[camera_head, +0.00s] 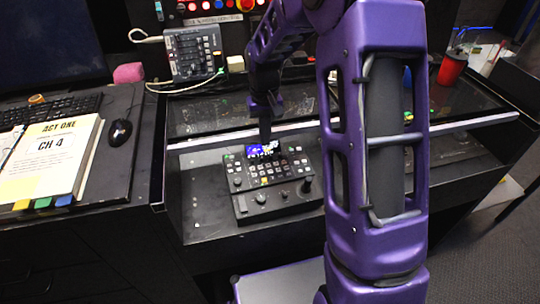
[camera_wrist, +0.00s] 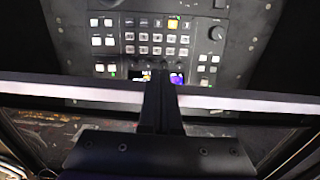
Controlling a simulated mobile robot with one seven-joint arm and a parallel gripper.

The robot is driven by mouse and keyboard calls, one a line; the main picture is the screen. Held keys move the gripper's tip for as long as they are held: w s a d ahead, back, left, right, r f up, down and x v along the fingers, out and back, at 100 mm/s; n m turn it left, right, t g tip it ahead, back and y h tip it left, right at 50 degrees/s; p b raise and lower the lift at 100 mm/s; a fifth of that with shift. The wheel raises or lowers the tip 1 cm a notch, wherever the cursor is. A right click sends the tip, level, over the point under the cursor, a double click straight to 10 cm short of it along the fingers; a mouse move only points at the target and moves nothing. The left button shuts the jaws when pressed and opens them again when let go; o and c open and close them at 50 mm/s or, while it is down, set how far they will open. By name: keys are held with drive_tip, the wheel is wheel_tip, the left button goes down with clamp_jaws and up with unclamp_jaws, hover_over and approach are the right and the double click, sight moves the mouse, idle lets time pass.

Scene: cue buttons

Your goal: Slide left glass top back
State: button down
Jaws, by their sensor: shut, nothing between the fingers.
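The left glass top (camera_head: 210,115) is a dark, see-through pane with a pale front edge, behind the control panel in the head view. Its pale edge strip (camera_wrist: 235,102) runs across the wrist view. My gripper (camera_head: 265,140) is shut and empty, its fingers pointing down at the front edge, close to the panel's small screen. In the wrist view my gripper (camera_wrist: 160,76) crosses the strip, with its tips on the panel side. I cannot tell whether the fingers touch the edge. My arm hides part of the glass on the right.
The button panel (camera_head: 268,180) with knobs and a joystick sits in the open front part of the desk. A grey controller (camera_head: 193,53) with a cable stands behind the glass. A red cup (camera_head: 452,68) is at the back right. A binder (camera_head: 45,155) and mouse (camera_head: 121,132) lie left.

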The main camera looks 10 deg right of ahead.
drive_tip(key=shift+w+p, duration=1)
drive_tip(key=shift+w, duration=2.15)
drive_tip(key=shift+w+p, duration=2)
drive_tip(key=shift+w, duration=2.5)
drive_tip(key=shift+w+p, duration=0.9)
drive_tip(key=shift+w, duration=0.9)
drive_tip(key=shift+s+b, duration=0.5)
drive_tip(key=shift+s, duration=0.8)
drive_tip(key=shift+r+p, duration=1.05)
drive_tip(key=shift+r, duration=3.5)
